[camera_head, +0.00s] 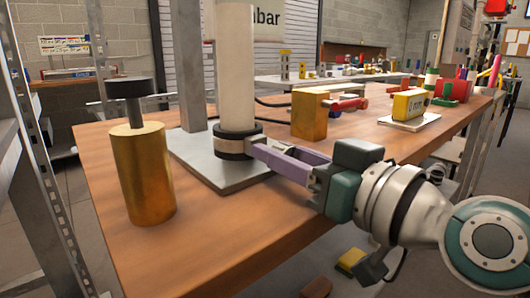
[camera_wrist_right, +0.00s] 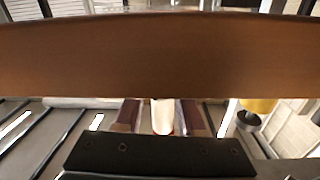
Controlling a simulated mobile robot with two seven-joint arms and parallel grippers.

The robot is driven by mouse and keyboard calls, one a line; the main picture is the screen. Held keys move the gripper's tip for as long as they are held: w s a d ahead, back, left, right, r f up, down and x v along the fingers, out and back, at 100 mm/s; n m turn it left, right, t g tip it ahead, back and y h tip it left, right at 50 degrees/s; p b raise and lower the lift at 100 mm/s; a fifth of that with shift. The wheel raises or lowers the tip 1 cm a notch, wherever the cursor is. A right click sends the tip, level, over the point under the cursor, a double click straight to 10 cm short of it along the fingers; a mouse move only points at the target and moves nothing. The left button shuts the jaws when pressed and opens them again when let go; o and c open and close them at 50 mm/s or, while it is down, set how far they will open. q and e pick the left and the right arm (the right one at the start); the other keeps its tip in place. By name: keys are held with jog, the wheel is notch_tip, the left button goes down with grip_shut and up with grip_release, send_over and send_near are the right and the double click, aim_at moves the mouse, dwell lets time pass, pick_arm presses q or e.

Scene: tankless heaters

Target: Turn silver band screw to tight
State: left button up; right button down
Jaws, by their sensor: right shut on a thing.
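A tall off-white pipe (camera_head: 236,70) stands upright on a grey metal plate (camera_head: 195,160). Around its foot is a black collar with a pale band (camera_head: 232,144) wrapped about it. My right gripper (camera_head: 259,146) reaches in from the right, its purple fingers at the right side of the collar. It is shut on the band's screw, which the fingers hide. In the right wrist view, the fingers (camera_wrist_right: 162,115) stand either side of a pale part, the pipe by its look (camera_wrist_right: 162,118). How far the screw is turned cannot be seen. My left gripper is out of view.
A brass cylinder with a black-topped rod (camera_head: 143,170) stands on the wooden table (camera_head: 225,225) at left. A brass block (camera_head: 309,115) and a yellow gauge on a white base (camera_head: 408,110) stand behind my right arm.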

jog(key=shift+m, duration=1.1)
jog(key=shift+m+p, duration=0.3)
jog(key=shift+m, duration=0.7)
jog(key=c, duration=0.5)
grip_release()
